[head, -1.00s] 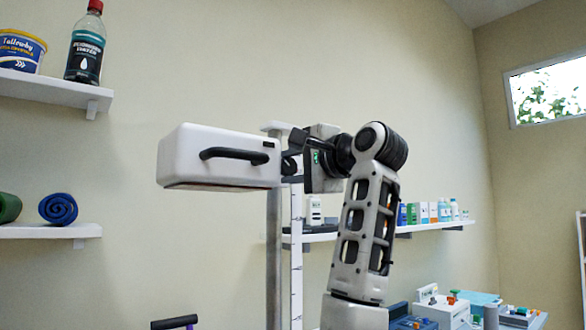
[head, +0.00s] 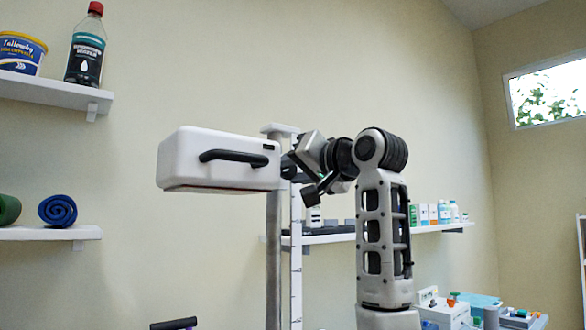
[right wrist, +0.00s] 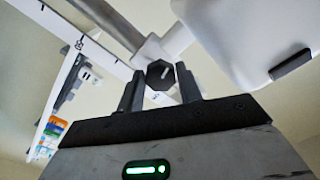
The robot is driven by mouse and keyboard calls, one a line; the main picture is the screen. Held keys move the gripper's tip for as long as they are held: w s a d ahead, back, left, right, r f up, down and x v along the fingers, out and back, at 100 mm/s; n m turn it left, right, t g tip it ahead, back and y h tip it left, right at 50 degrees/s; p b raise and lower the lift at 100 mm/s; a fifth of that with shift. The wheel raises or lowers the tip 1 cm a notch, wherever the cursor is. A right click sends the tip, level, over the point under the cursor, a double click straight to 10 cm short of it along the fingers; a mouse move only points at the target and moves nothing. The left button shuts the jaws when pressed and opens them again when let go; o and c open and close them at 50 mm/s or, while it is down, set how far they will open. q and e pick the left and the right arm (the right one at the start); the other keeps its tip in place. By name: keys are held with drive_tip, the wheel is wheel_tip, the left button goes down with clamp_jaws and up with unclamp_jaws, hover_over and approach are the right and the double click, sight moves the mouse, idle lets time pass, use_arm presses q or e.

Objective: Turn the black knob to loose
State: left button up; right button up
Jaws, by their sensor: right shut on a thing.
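The black knob (right wrist: 160,75) shows in the right wrist view as a dark, many-sided cap with a short white mark on its face. It sits on a white fitting beside the pole. My right gripper (right wrist: 159,88) has one finger on each side of the knob and is shut on it. In the head view the right gripper (head: 291,164) reaches in from the right, just beside the white box (head: 215,172) with a black handle. There the knob is small, dark and mostly hidden by the gripper. My left gripper is not in view.
The box is carried by a grey upright pole (head: 273,240) with a white ruled strip (head: 296,260) beside it. A wall shelf (head: 335,238) with bottles and boxes lies behind my right arm. Shelves on the left hold a bottle (head: 87,45), a tub and rolled mats.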

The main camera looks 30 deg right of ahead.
drive_tip(key=n+p, duration=0.1)
drive_tip(key=n, duration=0.3)
drive_tip(key=shift+d, duration=0.1)
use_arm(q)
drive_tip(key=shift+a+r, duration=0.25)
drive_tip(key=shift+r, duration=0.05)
use_arm(e)
drive_tip(key=shift+n, duration=1.6)
use_arm(q)
drive_tip(key=shift+p, duration=0.3)
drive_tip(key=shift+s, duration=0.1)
use_arm(e)
drive_tip(key=o, duration=1)
drive_tip(key=shift+s, duration=0.3)
use_arm(q)
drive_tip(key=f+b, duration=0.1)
drive_tip(key=b, duration=0.1)
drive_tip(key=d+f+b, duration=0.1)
drive_tip(key=b, duration=0.1)
drive_tip(key=shift+b, duration=0.35)
use_arm(e)
drive_tip(key=s, duration=0.5)
drive_tip(key=s+d, duration=0.1)
drive_tip(key=s, duration=0.9)
drive_tip(key=shift+s+d, duration=0.15)
drive_tip(key=shift+s, duration=0.05)
